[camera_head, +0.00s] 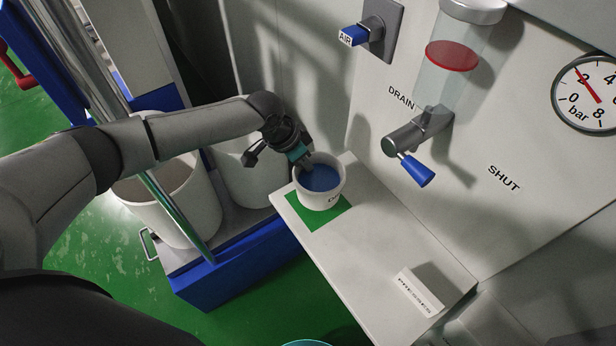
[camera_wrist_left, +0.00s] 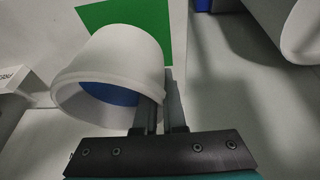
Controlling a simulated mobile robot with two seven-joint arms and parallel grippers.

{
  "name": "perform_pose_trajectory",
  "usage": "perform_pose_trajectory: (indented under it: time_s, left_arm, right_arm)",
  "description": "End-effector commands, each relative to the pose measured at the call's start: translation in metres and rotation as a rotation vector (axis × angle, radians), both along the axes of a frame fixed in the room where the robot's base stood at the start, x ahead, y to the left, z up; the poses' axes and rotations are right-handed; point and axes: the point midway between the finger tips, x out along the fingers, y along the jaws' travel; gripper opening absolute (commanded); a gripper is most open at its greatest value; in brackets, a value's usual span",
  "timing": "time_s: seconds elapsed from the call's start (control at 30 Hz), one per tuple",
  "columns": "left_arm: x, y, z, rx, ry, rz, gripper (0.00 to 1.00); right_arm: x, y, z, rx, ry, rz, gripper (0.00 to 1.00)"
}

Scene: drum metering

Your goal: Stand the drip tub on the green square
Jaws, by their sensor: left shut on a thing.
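My right gripper is not in view.
A small white sign block (camera_head: 418,294) stands on the shelf (camera_head: 375,255) nearer the front. The drain valve with a blue handle (camera_head: 415,170) and a clear bowl (camera_head: 448,80) are on the wall above. Large white drums (camera_head: 185,205) stand at left on a blue base.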

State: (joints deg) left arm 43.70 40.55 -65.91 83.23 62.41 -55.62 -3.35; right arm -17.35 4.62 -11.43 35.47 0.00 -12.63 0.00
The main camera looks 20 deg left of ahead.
Motion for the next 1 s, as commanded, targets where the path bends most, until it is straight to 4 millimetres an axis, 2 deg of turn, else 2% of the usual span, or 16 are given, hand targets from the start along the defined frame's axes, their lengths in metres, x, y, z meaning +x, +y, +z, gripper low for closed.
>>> perform_pose_trajectory:
  time_s: [0.1,0.23,0.67,0.7,0.93,1.0]
  left_arm:
    - [-0.001,0.000,-0.020,0.000,0.002,0.000,0.00]
    - [0.000,-0.001,-0.037,0.000,0.002,0.000,0.00]
    - [0.000,0.000,-0.043,0.000,0.000,0.000,0.00]
    - [-0.001,0.000,-0.043,0.001,0.001,0.000,0.11]
    - [-0.001,0.000,-0.042,0.001,0.001,0.000,0.37]
    - [-0.001,0.000,-0.042,0.001,0.001,0.000,0.38]
  right_arm:
    - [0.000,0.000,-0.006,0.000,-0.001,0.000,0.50]
    - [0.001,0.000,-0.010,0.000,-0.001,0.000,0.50]
    - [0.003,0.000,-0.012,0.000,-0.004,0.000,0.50]
    - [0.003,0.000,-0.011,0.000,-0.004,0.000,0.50]
    - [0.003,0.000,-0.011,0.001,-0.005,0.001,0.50]
    - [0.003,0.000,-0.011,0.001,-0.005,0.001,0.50]
